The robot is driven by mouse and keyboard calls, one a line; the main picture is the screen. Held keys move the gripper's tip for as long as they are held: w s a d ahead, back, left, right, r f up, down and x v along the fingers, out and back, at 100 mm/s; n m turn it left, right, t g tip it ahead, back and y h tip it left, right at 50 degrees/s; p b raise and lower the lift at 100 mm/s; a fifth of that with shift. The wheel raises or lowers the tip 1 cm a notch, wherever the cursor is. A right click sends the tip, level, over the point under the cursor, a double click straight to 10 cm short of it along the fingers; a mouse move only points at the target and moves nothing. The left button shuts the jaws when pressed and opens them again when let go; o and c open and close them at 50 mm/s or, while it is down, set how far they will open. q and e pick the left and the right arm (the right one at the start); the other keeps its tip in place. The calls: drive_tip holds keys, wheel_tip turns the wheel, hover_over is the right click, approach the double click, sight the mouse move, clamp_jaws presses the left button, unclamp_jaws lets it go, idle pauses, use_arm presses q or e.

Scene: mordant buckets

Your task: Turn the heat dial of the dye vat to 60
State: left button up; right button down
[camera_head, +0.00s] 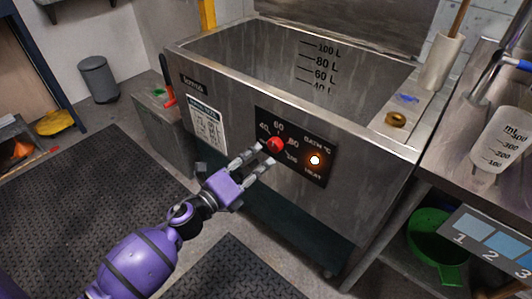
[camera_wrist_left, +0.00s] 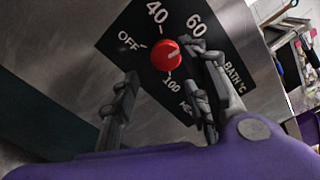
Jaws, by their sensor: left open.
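The red heat dial (camera_head: 275,146) sits on the black control panel (camera_head: 318,178) on the front of the steel dye vat (camera_head: 232,98). In the left wrist view the dial (camera_wrist_left: 165,56) is ringed by OFF, 40, 60 and 100; the right finger covers part of the scale. A pale mark on the dial points right and slightly up, but I cannot tell exactly which number it meets. My left gripper (camera_head: 259,158) is open, its fingers spread just before the dial. I cannot tell whether either finger touches it. My right gripper is out of view.
An orange-white lamp (camera_head: 315,160) glows beside the dial. The vat's rim ledge holds a brass-coloured ring (camera_head: 396,119) and a blue item. A steel bench with a measuring beaker (camera_head: 500,138) stands at right, with a green container (camera_head: 436,240) below. Floor mats lie in front.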

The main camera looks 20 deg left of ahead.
use_arm(q)
drive_tip(key=v, duration=0.6)
drive_tip(key=w+r+t+y+p, duration=0.1)
drive_tip(key=w+r+t+p, duration=0.1)
drive_tip(key=w+r, duration=0.25)
drive_tip(key=m+g+h, duration=0.1)
drive_tip(key=m+g, duration=0.1)
approach(271, 148)
drive_tip(key=w, duration=0.2)
drive_tip(key=x, duration=0.4)
drive_tip(key=p+x, duration=0.1)
drive_tip(key=x, duration=0.2)
drive_tip(key=shift+d, duration=0.35)
